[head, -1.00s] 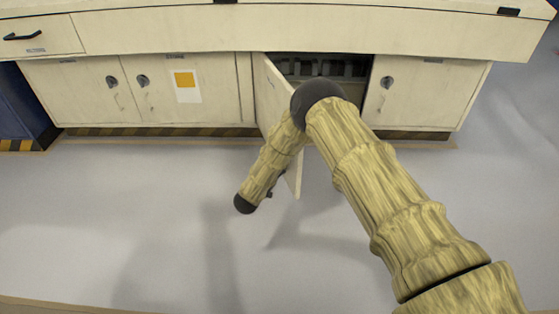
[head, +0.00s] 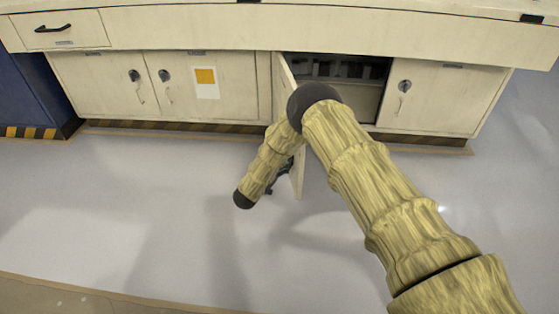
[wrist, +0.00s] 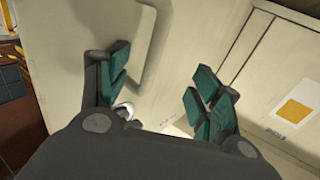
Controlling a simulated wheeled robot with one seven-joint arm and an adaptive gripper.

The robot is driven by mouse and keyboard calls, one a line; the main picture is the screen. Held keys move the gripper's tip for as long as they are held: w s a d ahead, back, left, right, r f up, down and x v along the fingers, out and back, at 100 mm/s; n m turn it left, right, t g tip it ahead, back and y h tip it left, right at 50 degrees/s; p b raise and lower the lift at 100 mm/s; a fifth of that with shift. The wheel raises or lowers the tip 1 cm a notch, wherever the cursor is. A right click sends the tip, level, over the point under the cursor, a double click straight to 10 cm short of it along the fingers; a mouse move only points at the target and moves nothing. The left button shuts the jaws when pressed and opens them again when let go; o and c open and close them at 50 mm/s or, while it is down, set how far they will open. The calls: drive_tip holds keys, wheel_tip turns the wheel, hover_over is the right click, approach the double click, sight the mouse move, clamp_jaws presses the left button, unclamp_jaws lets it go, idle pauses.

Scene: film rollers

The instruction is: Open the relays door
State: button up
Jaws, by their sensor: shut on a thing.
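The relays door (head: 297,172) is a cream cabinet door standing well open, nearly edge-on in the head view, hinged at the left of the dark opening (head: 345,68). My gripper (head: 284,182) is at its outer side, mostly hidden behind my arm. In the wrist view, my gripper (wrist: 163,92) has its two teal-padded fingers some way apart in front of a cream panel. A small silvery piece (wrist: 124,110) shows by the left finger. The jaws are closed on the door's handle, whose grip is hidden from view.
Closed cabinet doors (head: 110,85) with dark round locks stand to the left, one with a yellow label (head: 206,76). Another closed door (head: 425,98) is right of the opening. A blue cabinet (head: 30,85) stands far left. The grey floor (head: 120,225) in front is clear.

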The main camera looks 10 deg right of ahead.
drive_tip(key=shift+w+a+r, duration=0.1)
drive_tip(key=shift+w+r, duration=0.05)
drive_tip(key=shift+r, duration=0.15)
drive_tip(key=shift+c, duration=0.4)
drive_tip(key=shift+a, duration=0.15)
drive_tip(key=shift+c, duration=0.4)
drive_tip(key=v, duration=1.2)
drive_tip(key=shift+f, duration=0.3)
drive_tip(key=shift+c, duration=0.7)
drive_tip(key=shift+d, duration=0.2)
